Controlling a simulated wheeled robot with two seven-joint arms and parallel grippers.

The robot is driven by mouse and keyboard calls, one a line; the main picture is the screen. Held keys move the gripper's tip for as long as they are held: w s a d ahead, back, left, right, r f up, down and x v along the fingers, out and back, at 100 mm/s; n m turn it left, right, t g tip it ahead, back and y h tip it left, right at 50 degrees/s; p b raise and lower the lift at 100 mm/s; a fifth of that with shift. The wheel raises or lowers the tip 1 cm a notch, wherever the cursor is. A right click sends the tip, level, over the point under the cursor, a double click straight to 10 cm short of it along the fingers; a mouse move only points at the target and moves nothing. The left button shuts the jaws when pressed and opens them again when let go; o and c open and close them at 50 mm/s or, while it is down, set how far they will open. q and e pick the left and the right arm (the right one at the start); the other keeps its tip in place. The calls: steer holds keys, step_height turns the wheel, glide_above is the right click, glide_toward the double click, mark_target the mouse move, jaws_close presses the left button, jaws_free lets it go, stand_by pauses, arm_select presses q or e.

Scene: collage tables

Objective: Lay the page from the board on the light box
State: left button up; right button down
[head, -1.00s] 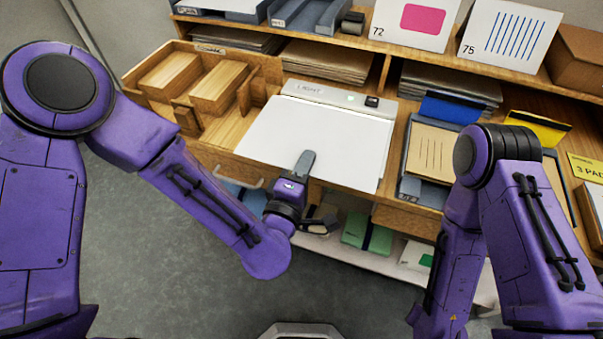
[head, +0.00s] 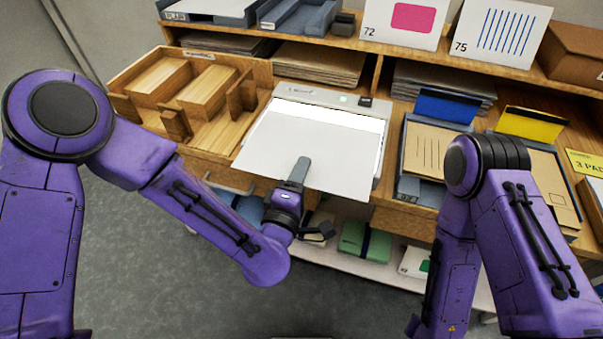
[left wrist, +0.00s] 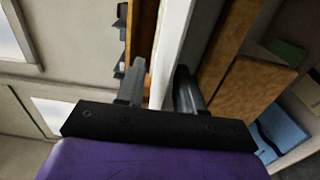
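The white page (head: 285,140) lies flat over the light box (head: 340,98), covering most of its panel. A bright lit strip shows along the back, and the page's front edge reaches the box's front. My left gripper (head: 299,168) is at that front edge, one finger on top of the page. I cannot tell whether the page touches the box. My right arm shows, but its gripper is out of view.
A wooden compartment tray (head: 150,105) stands left of the light box. Blue-clipped (head: 445,105) and yellow-clipped (head: 530,123) boards with brown sheets lie to the right. Cards 72 (head: 375,32) and 75 (head: 468,48) stand on the shelf. A green bundle (head: 353,238) lies below.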

arm_select(q)
steer(key=shift+s, duration=0.15)
steer(key=p+v, duration=0.2)
steer(key=v, duration=0.8)
steer(key=shift+s+a, duration=0.1)
